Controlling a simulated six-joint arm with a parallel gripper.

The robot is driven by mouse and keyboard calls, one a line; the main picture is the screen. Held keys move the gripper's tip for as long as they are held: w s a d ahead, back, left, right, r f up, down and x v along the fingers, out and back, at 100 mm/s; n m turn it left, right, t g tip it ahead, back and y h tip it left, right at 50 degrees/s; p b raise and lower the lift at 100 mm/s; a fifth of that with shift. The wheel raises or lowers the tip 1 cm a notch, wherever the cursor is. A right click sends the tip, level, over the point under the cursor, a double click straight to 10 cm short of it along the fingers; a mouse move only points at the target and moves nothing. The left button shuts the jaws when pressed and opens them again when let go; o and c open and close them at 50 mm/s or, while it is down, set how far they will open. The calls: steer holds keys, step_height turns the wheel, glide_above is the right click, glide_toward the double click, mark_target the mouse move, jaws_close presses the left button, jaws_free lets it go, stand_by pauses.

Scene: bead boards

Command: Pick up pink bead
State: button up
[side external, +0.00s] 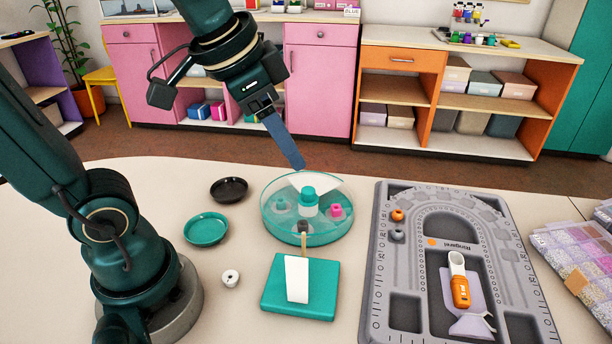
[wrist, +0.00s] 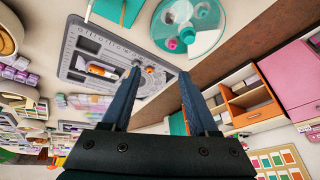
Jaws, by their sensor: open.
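In the wrist view the pink bead (wrist: 172,44) shows near the edge of the dish (wrist: 208,45) at the top. My gripper (side external: 298,165) is above the back of the dish, apart from the bead. In the wrist view its two blue fingers (wrist: 158,75) stand wide apart with nothing between them.
A grey bead board (side external: 377,290) lies right of the dish, with an orange bead (side external: 398,215) and an orange-and-white tool (side external: 460,290). A teal block (side external: 325,300) stands in front. A black saucer (side external: 229,189) and teal saucer (side external: 206,229) are left. Bead boxes (side external: 575,260) are far right.

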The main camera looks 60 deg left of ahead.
steer(key=w+a+f+m+g, duration=0.1)
steer(key=w, duration=0.6)
steer(key=m+g, duration=0.1)
steer(key=g, duration=0.1)
glide_above(336, 214)
step_height(336, 214, down, 5)
steer(key=shift+g, duration=0.7)
steer(key=f, duration=0.4)
steer(key=w+f, duration=0.1)
steer(key=f, duration=0.1)
steer(key=shift+w+a, duration=0.1)
steer(key=shift+a, duration=0.15)
steer(key=shift+g, duration=0.4)
steer(key=f, duration=0.6)
steer(key=shift+s+a, duration=0.15)
steer(key=shift+s, duration=0.15)
steer(key=shift+f, duration=0.8)
jaws_close()
